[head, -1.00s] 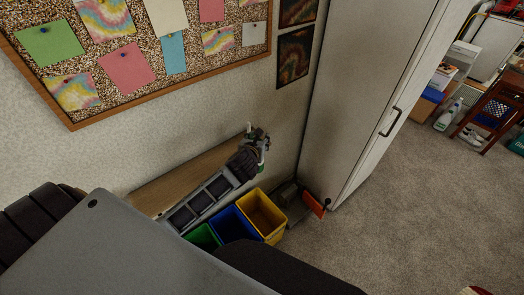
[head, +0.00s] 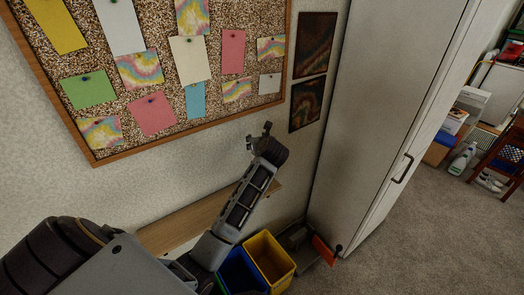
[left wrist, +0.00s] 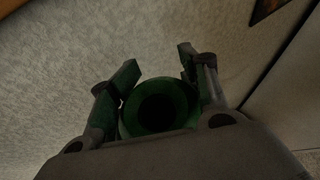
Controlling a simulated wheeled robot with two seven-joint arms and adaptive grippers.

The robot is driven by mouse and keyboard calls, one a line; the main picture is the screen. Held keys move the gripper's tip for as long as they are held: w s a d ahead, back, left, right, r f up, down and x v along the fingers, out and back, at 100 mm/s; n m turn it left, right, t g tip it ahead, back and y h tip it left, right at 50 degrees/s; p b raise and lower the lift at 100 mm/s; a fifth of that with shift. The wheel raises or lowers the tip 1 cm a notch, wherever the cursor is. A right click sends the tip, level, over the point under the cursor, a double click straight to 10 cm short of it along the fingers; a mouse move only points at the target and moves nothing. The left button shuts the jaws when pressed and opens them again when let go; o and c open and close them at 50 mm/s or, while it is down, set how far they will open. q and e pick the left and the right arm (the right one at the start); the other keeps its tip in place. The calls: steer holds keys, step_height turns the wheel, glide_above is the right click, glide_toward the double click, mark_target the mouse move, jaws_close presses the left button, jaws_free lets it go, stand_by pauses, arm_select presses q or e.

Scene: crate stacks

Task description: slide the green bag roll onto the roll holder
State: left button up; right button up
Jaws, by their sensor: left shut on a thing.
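My left gripper (head: 263,140) is raised in front of the wall, above the wooden shelf and below the pinboard. In the left wrist view, my left gripper (left wrist: 158,68) is shut on the green bag roll (left wrist: 187,94). The roll sits between the two fingers with its round end and dark hollow core facing the camera. In the head view I cannot make out the roll at the gripper. I cannot make out the roll holder in either view. My right gripper is not in view.
A wooden shelf (head: 188,222) runs along the wall under my arm. A blue bin (head: 238,274) and a yellow bin (head: 290,272) stand below it. A tall white cabinet (head: 385,110) is to the right. A pinboard (head: 150,50) hangs above. Carpet (head: 410,245) is clear at the right.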

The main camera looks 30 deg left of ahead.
arm_select(q)
steer(key=r+n+g, duration=0.1)
steer(key=r, duration=0.1)
steer(key=w+a+r+n+g+y, duration=0.1)
steer(key=a+r+n+y+p, duration=0.1)
steer(key=r, duration=0.1)
steer(key=shift+w+a+r+g, duration=0.15)
steer(key=shift+w+r+g, duration=0.2)
steer(key=shift+g, duration=0.05)
steer(key=shift+w+r+n+g+y, duration=0.15)
steer(key=shift+r+n+g, duration=0.2)
steer(key=shift+r, duration=0.2)
steer(key=shift+w+r+n+g+y, duration=0.15)
steer(key=shift+r+n+g, duration=0.15)
steer(key=shift+r, duration=0.2)
steer(key=shift+s, duration=0.1)
steer(key=shift+f, duration=0.2)
steer(key=shift+f+b, duration=1.15)
steer(key=shift+f, duration=1.55)
steer(key=shift+b, duration=0.75)
